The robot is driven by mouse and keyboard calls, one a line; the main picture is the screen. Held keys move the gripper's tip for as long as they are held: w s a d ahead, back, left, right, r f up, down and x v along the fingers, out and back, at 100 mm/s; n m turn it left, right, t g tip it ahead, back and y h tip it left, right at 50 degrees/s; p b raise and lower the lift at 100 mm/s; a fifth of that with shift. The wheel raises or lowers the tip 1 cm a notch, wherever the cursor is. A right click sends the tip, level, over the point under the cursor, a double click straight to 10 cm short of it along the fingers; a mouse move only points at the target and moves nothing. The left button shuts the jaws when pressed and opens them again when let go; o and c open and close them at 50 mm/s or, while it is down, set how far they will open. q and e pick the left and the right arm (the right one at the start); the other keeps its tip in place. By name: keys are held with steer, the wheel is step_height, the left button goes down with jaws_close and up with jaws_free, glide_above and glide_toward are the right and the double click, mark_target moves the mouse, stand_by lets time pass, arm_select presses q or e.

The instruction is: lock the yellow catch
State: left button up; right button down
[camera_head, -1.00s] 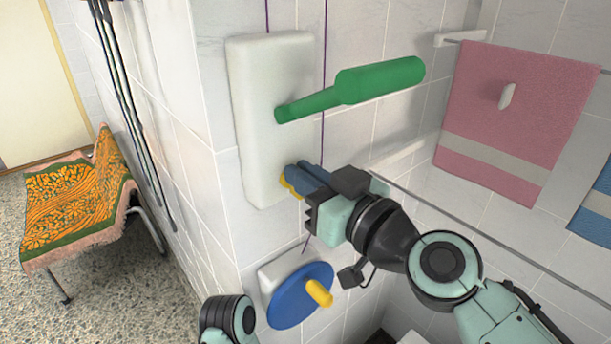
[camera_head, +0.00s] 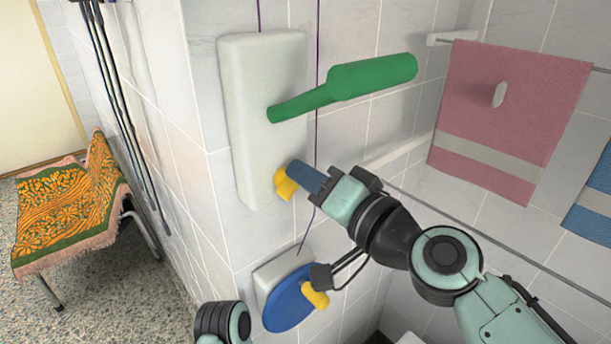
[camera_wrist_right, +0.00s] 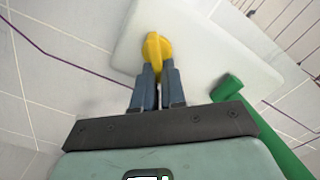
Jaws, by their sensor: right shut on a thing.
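The yellow catch (camera_head: 286,183) sits at the lower part of the white wall plate (camera_head: 262,150), below the green lever handle (camera_head: 345,85). My right gripper (camera_head: 295,175) is at the catch, its blue fingers reaching it from the right. In the right wrist view the yellow catch (camera_wrist_right: 156,52) stands between the tips of my right gripper (camera_wrist_right: 156,66), which is shut on it. The fingers hide part of the catch. Part of my left arm shows at the bottom of the head view, but its gripper is not in view.
A blue disc with a yellow knob (camera_head: 290,302) is on the wall below. A pink towel (camera_head: 510,110) hangs on a rail at the right, a blue towel (camera_head: 598,205) beyond it. A bench with a patterned cover (camera_head: 70,215) stands at the left.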

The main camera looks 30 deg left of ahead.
steer(key=shift+w+f+m, duration=0.1)
steer(key=shift+f+m, duration=0.1)
steer(key=shift+m, duration=1.05)
steer(key=shift+f+m, duration=0.15)
steer(key=shift+m, duration=1.15)
steer(key=shift+w+f+m, duration=0.1)
steer(key=shift+f+m, duration=0.1)
steer(key=shift+m, duration=1.05)
steer(key=c, duration=1.2)
jaws_free()
